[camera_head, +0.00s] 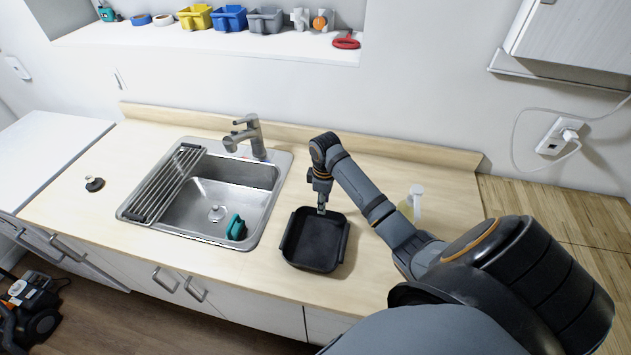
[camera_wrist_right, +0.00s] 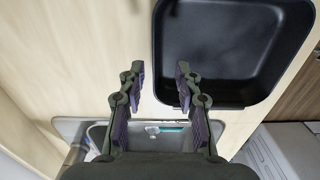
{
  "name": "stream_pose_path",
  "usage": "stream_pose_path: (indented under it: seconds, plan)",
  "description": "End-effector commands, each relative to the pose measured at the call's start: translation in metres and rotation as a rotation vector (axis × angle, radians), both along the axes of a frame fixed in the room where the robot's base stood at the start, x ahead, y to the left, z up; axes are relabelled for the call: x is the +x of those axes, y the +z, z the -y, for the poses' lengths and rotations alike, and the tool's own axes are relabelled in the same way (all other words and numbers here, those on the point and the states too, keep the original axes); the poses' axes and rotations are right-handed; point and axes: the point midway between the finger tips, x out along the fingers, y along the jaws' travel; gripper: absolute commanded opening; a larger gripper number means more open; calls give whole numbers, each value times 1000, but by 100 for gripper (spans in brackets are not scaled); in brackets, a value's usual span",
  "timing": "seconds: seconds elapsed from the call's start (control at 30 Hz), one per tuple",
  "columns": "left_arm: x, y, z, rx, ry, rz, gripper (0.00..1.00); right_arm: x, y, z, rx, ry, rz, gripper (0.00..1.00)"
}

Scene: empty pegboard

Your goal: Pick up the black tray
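The black tray (camera_head: 314,246) is a shallow, empty, rounded square pan with side lips, lying on the wooden counter right of the sink. It also shows in the right wrist view (camera_wrist_right: 225,40), upper right. My right gripper (camera_head: 321,207) points down at the tray's far edge in the head view. In the wrist view my right gripper (camera_wrist_right: 158,84) is open, with nothing between its fingers; the right finger overlaps the tray's corner and the left finger is over bare counter. I cannot tell if it touches the tray. My left gripper is not in view.
The sink (camera_head: 214,205) with a drying rack (camera_head: 168,184), teal sponge (camera_head: 236,228) and faucet (camera_head: 247,135) is left of the tray. A soap bottle (camera_head: 413,200) stands behind my right arm. Counter left of the sink holds a small black object (camera_head: 94,184).

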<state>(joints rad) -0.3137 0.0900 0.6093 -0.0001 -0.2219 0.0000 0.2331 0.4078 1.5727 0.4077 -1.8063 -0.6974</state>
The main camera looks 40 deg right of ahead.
Motion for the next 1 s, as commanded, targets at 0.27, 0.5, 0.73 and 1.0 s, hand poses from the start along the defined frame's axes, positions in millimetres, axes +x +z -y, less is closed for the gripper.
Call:
stream_pose_path:
  seconds: [0.27,0.5,0.73,1.0]
  plan:
    - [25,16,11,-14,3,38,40,0,-16,-1,3,-2,-5,34]
    - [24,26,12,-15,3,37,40,2,-53,0,2,0,-1,34]
    - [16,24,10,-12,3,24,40,3,-56,0,0,1,1,34]
    - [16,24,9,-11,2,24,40,3,-56,0,1,1,1,0]
